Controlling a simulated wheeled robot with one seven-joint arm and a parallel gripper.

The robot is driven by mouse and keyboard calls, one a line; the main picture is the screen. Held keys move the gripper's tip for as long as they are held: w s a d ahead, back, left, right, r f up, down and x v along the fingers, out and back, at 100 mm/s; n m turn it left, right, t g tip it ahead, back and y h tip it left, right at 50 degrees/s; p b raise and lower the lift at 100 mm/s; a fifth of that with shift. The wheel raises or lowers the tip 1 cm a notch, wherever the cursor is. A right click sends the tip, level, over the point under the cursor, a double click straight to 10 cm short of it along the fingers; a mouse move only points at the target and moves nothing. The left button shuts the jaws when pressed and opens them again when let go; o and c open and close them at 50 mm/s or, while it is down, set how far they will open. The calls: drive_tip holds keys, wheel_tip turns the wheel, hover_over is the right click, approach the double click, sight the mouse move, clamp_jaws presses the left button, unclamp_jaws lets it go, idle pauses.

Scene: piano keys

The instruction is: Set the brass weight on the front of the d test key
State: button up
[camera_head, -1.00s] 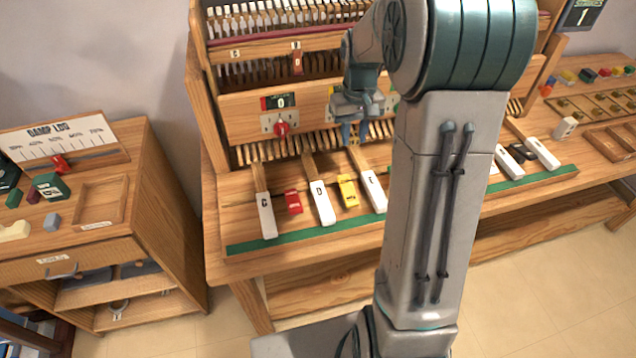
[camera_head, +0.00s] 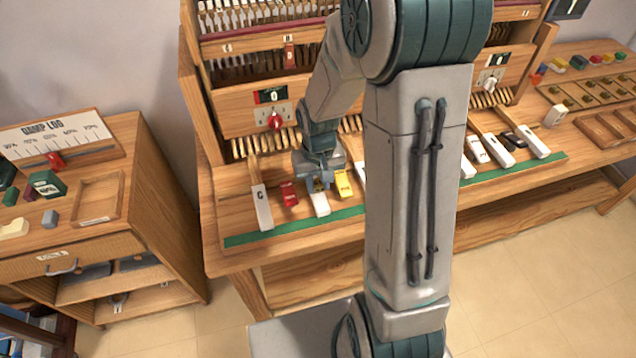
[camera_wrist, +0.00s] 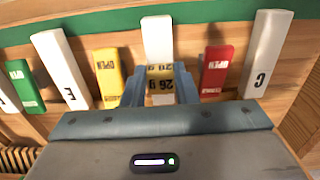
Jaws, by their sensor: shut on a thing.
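My gripper (camera_head: 319,184) is over the D key (camera_head: 320,204), whose white front end sticks out below the fingers in the head view. In the wrist view the same white key (camera_wrist: 157,38) runs up from between my fingers, its letter covered. My gripper (camera_wrist: 160,92) is shut on the brass weight (camera_wrist: 160,72), a yellowish block marked 26 g, held in line with the key. Whether the weight touches the key or hangs above it, I cannot tell. The weight is not distinct in the head view.
The white C key (camera_head: 263,212) and a red block (camera_head: 288,194) lie left of the D key; a yellow block (camera_head: 343,184) lies right. In the wrist view this order is reversed. A green strip (camera_head: 290,233) runs along the bench front. My arm hides the middle keys.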

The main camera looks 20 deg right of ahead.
sight(319, 186)
drive_tip(key=shift+f, duration=0.6)
drive_tip(key=shift+f, duration=0.2)
drive_tip(key=o, duration=0.9)
drive_tip(key=shift+o, duration=0.2)
drive_tip(key=shift+r, duration=0.1)
wheel_tip(319, 186, up, 12)
drive_tip(key=s+r+t, duration=0.1)
drive_tip(key=s+r, duration=0.2)
drive_tip(key=s, duration=0.4)
drive_tip(key=s+r+t, duration=0.2)
drive_tip(key=s+r, duration=0.2)
drive_tip(key=s, duration=0.3)
drive_tip(key=shift+s+r, duration=0.15)
drive_tip(key=shift+s, duration=0.05)
